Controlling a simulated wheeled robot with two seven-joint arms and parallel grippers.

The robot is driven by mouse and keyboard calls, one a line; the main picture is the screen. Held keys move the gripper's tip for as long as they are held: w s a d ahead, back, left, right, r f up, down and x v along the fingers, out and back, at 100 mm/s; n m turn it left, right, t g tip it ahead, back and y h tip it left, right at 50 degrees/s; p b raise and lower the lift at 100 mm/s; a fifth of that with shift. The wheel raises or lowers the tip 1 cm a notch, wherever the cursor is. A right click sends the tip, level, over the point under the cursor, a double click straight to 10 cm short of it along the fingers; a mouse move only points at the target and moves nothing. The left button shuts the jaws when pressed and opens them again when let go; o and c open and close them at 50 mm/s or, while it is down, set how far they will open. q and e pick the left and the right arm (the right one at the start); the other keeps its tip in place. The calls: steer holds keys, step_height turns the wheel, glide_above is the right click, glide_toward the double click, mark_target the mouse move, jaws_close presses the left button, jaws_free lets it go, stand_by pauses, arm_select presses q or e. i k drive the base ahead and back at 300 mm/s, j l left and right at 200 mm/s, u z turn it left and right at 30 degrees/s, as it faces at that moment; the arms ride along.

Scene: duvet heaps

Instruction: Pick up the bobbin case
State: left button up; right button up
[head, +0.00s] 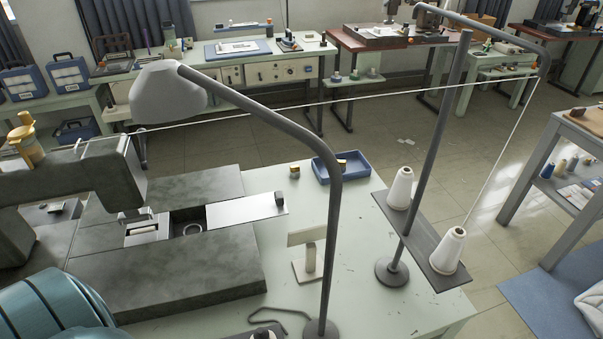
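I cannot tell for certain which thing is the bobbin case. A small dark block-like piece (280,198) stands at the right end of the bright metal slide plate (238,211). A small gold-topped piece (294,169) stands on the pale table left of the blue tray (343,180). Another small gold piece (342,164) shows at the tray. Neither of my grippers is in view.
A bent grey lamp (326,200) crosses over the table. A thread stand (436,150) with white cones (448,250) stands at the right. A taut thread runs across. A teal ribbed thing (50,305) fills the lower left. The table's front right is mostly clear.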

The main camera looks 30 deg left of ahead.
mark_target(295, 171)
steer(key=z, duration=0.25)
steer(key=i+l+z, duration=0.1)
steer(key=l, duration=0.3)
steer(key=i+l+z, duration=0.15)
steer(key=l, duration=0.25)
steer(key=i+l+z, duration=0.3)
steer(key=i+l, duration=0.25)
steer(key=i+l+z, duration=0.25)
steer(key=i+l, duration=0.4)
steer(key=i+u, duration=0.4)
steer(key=i+l+u, duration=0.35)
steer(key=i, duration=0.25)
steer(key=i+j+u, duration=0.2)
steer(key=u, duration=0.2)
steer(key=i+u, duration=1)
steer(key=u, duration=0.2)
steer(key=i+j+u, duration=0.15)
steer(key=i+u, duration=0.7)
steer(key=i+l+u, duration=0.1)
steer(key=i+u, duration=0.35)
steer(key=i+l+u, duration=0.25)
steer(key=i+u, duration=0.15)
